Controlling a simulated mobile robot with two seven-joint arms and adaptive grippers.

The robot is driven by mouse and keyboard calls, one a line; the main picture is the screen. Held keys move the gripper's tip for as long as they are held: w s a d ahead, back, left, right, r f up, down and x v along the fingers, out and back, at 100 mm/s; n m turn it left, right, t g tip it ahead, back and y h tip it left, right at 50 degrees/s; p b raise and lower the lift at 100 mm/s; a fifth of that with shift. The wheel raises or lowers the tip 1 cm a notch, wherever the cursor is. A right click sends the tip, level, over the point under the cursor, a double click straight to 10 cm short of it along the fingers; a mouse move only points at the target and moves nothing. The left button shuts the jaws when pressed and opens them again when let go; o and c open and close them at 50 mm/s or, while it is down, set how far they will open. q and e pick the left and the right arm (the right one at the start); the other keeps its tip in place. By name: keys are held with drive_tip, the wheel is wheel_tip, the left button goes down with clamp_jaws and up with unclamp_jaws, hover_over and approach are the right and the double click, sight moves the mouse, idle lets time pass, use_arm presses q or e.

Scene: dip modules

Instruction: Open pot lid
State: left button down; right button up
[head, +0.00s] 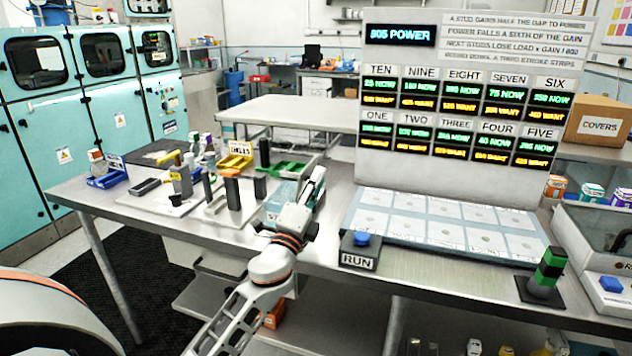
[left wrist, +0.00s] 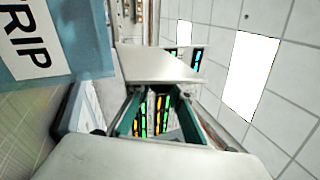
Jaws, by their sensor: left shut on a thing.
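My left gripper (head: 312,190) reaches over the bench beside a pale teal pot (head: 272,206), which the wrist and arm partly hide. A pale flat piece (left wrist: 160,66), which looks like the pot lid, is at the ends of my left fingers (left wrist: 158,92). The fingers are shut on it. How far the lid stands from the pot cannot be told. My right gripper is not in view.
The bench (head: 410,277) holds a RUN button box (head: 359,251), a pale pad (head: 440,222) and a tall display panel (head: 455,175). Several upright modules, a dark block (head: 234,192) and green trays (head: 285,168) stand left of my arm. A green-black post (head: 546,272) stands at the right.

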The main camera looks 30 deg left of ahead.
use_arm(q)
drive_tip(key=shift+r, duration=0.25)
drive_tip(key=c, duration=2)
unclamp_jaws()
drive_tip(key=shift+o, duration=0.6)
drive_tip(key=shift+w+f, duration=0.1)
drive_tip(key=shift+f, duration=0.1)
drive_tip(key=v, duration=1.2)
